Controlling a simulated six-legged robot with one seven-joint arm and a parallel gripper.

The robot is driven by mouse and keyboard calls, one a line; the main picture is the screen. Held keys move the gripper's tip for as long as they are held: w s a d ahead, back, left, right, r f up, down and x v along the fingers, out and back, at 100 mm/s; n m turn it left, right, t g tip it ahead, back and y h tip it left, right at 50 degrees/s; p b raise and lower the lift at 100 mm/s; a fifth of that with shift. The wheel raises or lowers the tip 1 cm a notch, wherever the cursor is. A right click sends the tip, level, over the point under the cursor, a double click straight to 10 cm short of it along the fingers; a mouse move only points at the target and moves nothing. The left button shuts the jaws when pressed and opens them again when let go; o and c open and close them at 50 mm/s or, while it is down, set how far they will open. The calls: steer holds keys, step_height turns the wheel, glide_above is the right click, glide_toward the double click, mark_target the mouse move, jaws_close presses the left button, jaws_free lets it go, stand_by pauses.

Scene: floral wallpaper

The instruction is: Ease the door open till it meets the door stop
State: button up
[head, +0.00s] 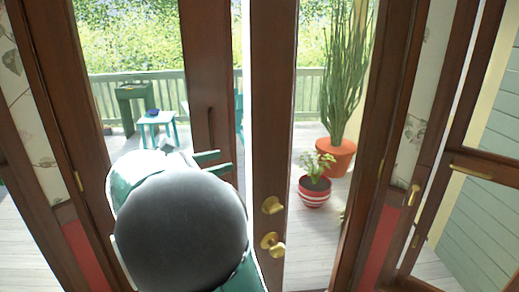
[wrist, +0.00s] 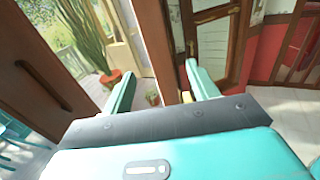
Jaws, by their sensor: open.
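Two dark wood door leaves with glass stand in the head view. A bright narrow gap shows between the leaves. My gripper (head: 219,161) is teal, its fingers apart, in front of the left leaf and left of the knob. In the wrist view my gripper (wrist: 160,80) is open with nothing between the fingers; a wood leaf with the dark pull (wrist: 42,86) is at left. I cannot make out a door stop.
Outside are a deck with a railing (head: 160,90), a teal stool (head: 157,122), a tall plant in an orange pot (head: 336,157) and a striped pot (head: 314,192). Another framed door (head: 480,178) stands at far right. Red wall panels flank the doorway.

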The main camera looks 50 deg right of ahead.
mark_target(263, 149)
steer(key=x, duration=1.4)
steer(key=shift+w+r, duration=0.15)
steer(key=shift+c, duration=0.5)
jaws_close()
